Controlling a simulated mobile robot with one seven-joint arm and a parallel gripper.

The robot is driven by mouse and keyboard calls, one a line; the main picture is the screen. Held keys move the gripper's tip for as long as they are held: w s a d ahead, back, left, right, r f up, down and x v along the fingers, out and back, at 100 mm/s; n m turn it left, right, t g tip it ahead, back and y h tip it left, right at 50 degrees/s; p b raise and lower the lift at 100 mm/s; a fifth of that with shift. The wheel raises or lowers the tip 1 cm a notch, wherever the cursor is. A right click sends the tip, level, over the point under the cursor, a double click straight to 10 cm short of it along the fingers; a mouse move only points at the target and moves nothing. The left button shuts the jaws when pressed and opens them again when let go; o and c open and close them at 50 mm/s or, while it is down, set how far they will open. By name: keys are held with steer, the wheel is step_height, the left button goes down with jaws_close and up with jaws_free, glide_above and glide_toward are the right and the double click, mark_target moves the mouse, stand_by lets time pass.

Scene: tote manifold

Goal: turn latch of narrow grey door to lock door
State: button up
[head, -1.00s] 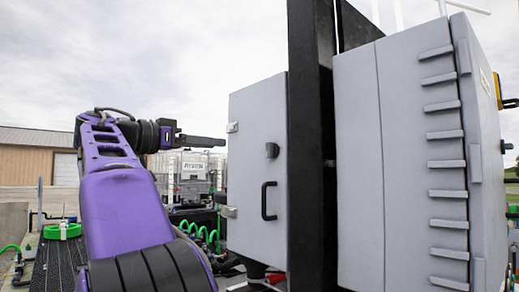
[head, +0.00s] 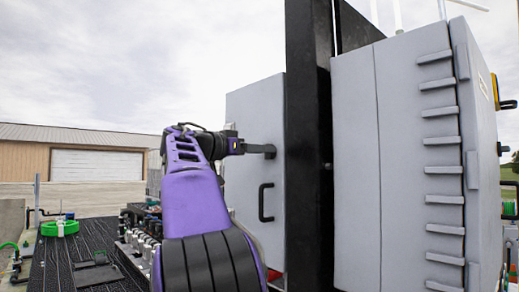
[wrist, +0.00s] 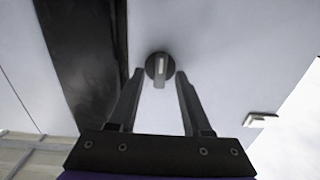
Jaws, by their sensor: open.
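The narrow grey door (head: 255,112) stands left of a black post in the head view and fills much of the wrist view (wrist: 225,50). Its latch (wrist: 159,67) is a dark round knob with a lighter raised grip, seen between and just beyond my fingertips in the wrist view. In the head view the latch is hidden by my gripper (head: 268,150). My gripper (wrist: 155,75) is open, with one finger on each side of the latch. I cannot tell whether the fingertips touch it. A black pull handle (head: 265,203) is on the door below my gripper.
The black post (head: 308,130) stands close to the door's right edge. A wide grey cabinet (head: 405,150) with a ridged edge is right of it. A light hinge or clip (wrist: 261,120) is on the door. A dark deck (head: 70,262) lies at left.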

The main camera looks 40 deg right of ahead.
jaws_close()
steer(key=shift+n, duration=0.3)
stand_by(0.3)
steer(key=shift+w+f+n+p, duration=0.15)
steer(key=shift+n+p, duration=0.55)
steer(key=shift+n, duration=3.6)
steer(key=shift+w+f+n+p, duration=0.1)
steer(key=shift+n+p, duration=0.6)
steer(key=shift+n, duration=3.6)
